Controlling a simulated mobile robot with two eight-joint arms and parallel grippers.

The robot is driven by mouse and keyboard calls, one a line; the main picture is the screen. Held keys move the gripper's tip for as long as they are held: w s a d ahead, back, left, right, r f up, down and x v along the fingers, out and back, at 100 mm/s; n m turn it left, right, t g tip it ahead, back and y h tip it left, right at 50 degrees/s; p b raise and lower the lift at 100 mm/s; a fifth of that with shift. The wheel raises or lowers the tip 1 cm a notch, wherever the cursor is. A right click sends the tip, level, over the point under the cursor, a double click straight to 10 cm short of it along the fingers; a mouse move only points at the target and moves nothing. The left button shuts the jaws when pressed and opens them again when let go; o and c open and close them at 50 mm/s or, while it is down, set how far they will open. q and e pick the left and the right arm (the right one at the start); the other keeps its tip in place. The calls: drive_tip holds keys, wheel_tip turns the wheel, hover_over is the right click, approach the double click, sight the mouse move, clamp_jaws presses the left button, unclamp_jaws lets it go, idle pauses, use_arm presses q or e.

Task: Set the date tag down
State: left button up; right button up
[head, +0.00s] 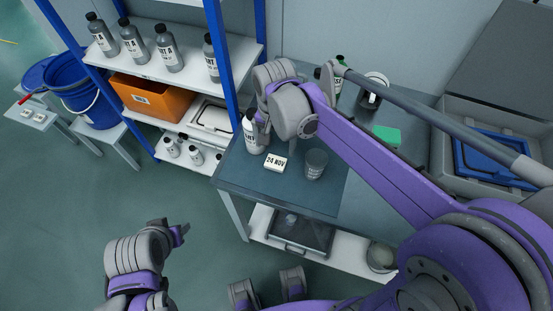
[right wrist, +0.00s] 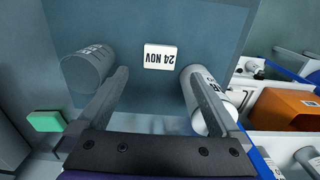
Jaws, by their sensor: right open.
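The date tag (head: 276,162), a small white block reading "24 NOV", lies on the dark table top (head: 235,172). In the right wrist view the tag (right wrist: 160,57) lies flat just beyond the fingertips, apart from them. My right gripper (right wrist: 155,73) is open and empty, with its two dark fingers spread. In the head view its fingers are mostly hidden by my arm. My left gripper (head: 181,234) is over the floor at lower left, away from the table; its jaws are too small to read.
A white labelled bottle (head: 250,137) and a grey cup (head: 315,166) stand either side of the tag. A green block (head: 386,136) lies farther right. A shelf with bottles and an orange bin (head: 152,102) stands left. The table's front edge is clear.

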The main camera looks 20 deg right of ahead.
sight(275, 162)
wheel_tip(275, 162, down, 4)
drive_tip(key=shift+r, duration=0.1)
drive_tip(key=shift+w+d+f+b, duration=0.1)
drive_tip(key=shift+w+f+b, duration=0.05)
drive_tip(key=shift+f, duration=1.2)
drive_tip(key=shift+w+d+f+b, duration=0.1)
drive_tip(key=shift+f+b, duration=0.05)
drive_tip(key=shift+f, duration=1.2)
drive_tip(key=shift+c, duration=0.3)
drive_tip(key=c, duration=1.3)
wheel_tip(275, 162, up, 18)
drive_tip(key=shift+r+p, duration=0.1)
drive_tip(key=shift+p, duration=0.8)
drive_tip(key=shift+c, duration=0.2)
